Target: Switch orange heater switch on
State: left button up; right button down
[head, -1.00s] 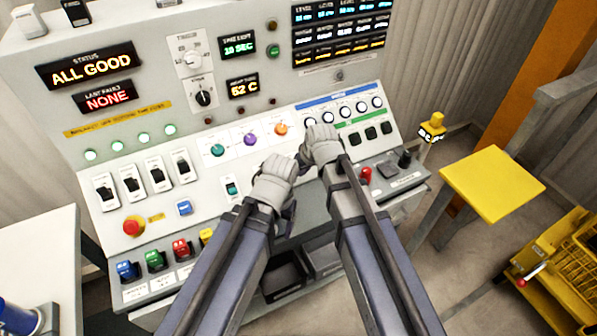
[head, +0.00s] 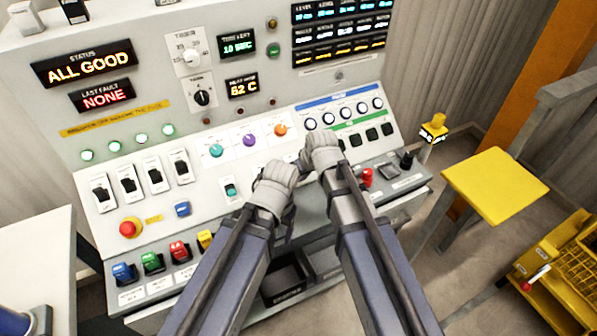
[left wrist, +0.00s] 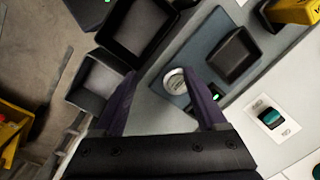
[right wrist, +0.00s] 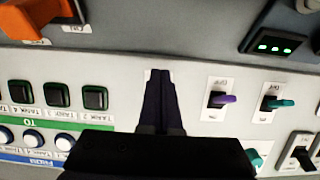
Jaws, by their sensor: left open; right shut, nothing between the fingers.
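The orange heater switch itself is not visible. In the right wrist view, part of a white plate (right wrist: 150,74) shows at the tips of my right gripper (right wrist: 160,75), beside the purple switch (right wrist: 222,100) and teal switch (right wrist: 280,103). The gripper covers the rest of that spot. It is shut and empty, close over the panel; contact cannot be told. In the head view, my right gripper (head: 322,150) hides the panel below the orange knob (head: 280,129). My left gripper (left wrist: 160,76) is open and empty, over the console's lower front; it also shows in the head view (head: 275,188).
Square green-edged buttons (right wrist: 56,95) sit beside my right gripper. A red lever (head: 367,176) stands to its right in the head view. A red emergency button (head: 130,228) is at the panel's left. A yellow-topped table (head: 493,187) stands right of the console.

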pick_arm(q)
jog(key=shift+r+p, duration=0.35)
pick_arm(e)
jog(key=shift+w+a+r, duration=0.2)
jog(key=shift+w+a, duration=0.05)
jog(key=shift+w, duration=0.3)
jog(key=shift+w+a+r, duration=0.15)
jog(key=shift+w+a, duration=0.1)
jog(key=shift+w, duration=0.3)
jog(key=shift+w+a, duration=0.15)
jog(key=shift+w, duration=0.05)
pick_arm(q)
jog(key=shift+r+p, duration=1.05)
pick_arm(e)
jog(key=s, duration=0.1)
jog(key=s+d+r, duration=0.2)
jog(key=shift+s, duration=0.35)
pick_arm(q)
notch_tip(320, 180, up, 7)
jog(key=p, duration=0.7)
pick_arm(e)
jog(key=a+v, duration=0.1)
jog(key=v, duration=0.6)
jog(key=shift+w+d+r, duration=0.3)
jog(key=shift+w+r, duration=0.05)
jog(key=shift+r, duration=0.05)
